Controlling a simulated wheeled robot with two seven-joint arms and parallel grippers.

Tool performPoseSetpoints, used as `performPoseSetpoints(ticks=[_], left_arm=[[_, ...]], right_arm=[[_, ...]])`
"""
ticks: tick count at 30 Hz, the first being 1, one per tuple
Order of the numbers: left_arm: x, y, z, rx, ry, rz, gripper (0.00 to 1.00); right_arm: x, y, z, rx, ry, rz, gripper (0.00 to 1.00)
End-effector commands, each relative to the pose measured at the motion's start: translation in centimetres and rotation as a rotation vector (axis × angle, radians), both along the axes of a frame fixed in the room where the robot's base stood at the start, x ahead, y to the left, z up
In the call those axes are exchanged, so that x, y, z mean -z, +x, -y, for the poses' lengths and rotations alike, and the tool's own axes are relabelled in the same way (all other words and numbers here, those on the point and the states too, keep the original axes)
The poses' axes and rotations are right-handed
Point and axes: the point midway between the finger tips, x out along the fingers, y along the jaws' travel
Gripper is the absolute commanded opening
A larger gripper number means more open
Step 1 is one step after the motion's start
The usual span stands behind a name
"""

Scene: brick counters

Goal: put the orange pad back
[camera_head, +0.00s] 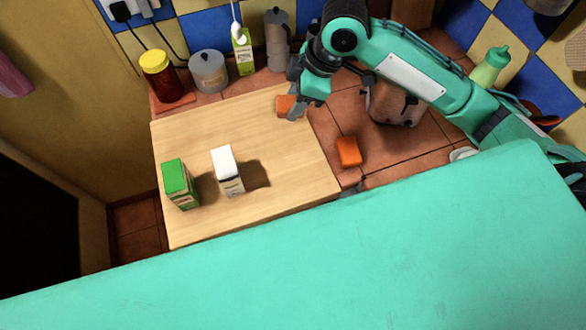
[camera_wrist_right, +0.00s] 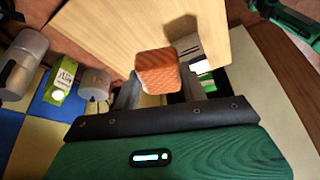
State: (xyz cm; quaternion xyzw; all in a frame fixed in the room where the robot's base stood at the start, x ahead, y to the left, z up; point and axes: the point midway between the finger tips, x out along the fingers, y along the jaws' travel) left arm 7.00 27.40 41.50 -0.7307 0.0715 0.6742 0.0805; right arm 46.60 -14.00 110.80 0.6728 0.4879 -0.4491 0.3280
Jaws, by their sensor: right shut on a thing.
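An orange pad (camera_head: 285,105) is at the far right part of the wooden board (camera_head: 260,130), between the fingers of my right gripper (camera_head: 294,106). In the right wrist view the same pad (camera_wrist_right: 157,70) sits between the two fingertips, textured orange on its face. I cannot tell whether it touches the board. A second orange block (camera_head: 348,151) lies on the brick tiles to the right of the board, apart from the gripper. My left gripper is not in view.
A green carton (camera_head: 179,184) and a white carton (camera_head: 227,170) stand on the board's near left. A red-brown jar (camera_head: 160,78), grey canister (camera_head: 209,72), green-white carton (camera_head: 243,52) and moka pot (camera_head: 278,40) line the back. A toaster (camera_head: 393,103) stands behind my right arm.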

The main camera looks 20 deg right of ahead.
Motion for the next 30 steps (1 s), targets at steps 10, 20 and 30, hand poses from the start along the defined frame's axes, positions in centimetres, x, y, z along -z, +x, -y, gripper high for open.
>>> performPoseSetpoints(ticks=[10,20,30], left_arm=[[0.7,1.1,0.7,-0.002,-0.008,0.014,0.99],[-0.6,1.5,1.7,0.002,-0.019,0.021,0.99],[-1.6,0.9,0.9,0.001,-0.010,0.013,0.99]], right_arm=[[0.9,-3.5,-1.1,-0.347,-0.002,-0.004,0.22],[8.9,-3.6,-1.0,-0.349,-0.003,-0.008,0.22],[15.4,-3.4,-1.0,-0.348,-0.002,-0.002,0.21]])
